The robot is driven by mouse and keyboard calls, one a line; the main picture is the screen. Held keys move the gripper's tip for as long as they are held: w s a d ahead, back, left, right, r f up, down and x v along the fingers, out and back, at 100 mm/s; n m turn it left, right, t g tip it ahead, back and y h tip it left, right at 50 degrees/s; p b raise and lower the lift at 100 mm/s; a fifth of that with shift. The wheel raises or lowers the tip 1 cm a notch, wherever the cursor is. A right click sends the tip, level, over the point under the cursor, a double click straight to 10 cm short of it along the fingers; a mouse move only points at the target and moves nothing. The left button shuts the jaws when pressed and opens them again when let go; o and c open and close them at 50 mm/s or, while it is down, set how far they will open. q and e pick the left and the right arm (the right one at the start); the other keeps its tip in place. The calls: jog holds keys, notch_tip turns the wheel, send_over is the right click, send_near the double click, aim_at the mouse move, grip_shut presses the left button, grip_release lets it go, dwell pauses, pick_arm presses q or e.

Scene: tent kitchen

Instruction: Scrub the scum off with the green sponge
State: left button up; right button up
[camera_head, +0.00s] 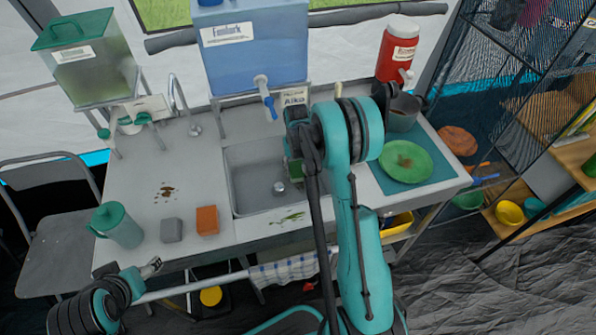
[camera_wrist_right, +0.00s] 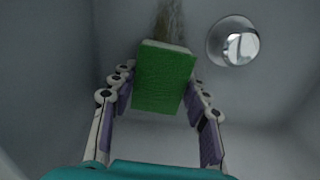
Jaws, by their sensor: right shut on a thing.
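My right gripper (camera_wrist_right: 160,95) is shut on the green sponge (camera_wrist_right: 165,70), with a finger on each side of it. It reaches down into the grey sink (camera_head: 250,170). In the head view my arm hides most of the sponge and part of the sink. In the wrist view a brown scum streak (camera_wrist_right: 170,18) on the sink surface runs up from the sponge's far edge; I cannot tell whether they touch. A green smear (camera_head: 292,217) lies on the counter in front of the sink, and brown spots (camera_head: 165,191) lie left of it. My left gripper (camera_head: 150,267) is empty, below the counter's front edge.
The round drain (camera_wrist_right: 233,42) is right of the sponge. An orange sponge (camera_head: 207,220), a grey block (camera_head: 171,230) and a teal pitcher (camera_head: 117,224) stand front left. A blue water tank (camera_head: 250,50) stands behind the sink. A stained green plate (camera_head: 406,161) lies at right.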

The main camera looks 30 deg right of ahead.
aim_at(297, 169)
jog(key=r, duration=0.1)
jog(key=r+p, duration=0.1)
jog(key=r, duration=0.2)
jog(key=shift+s, duration=0.25)
jog(key=shift+w+r+p, duration=0.15)
jog(key=shift+r+p, duration=0.35)
jog(key=shift+p, duration=0.2)
jog(key=shift+r+p, duration=0.8)
jog(key=shift+r, duration=0.65)
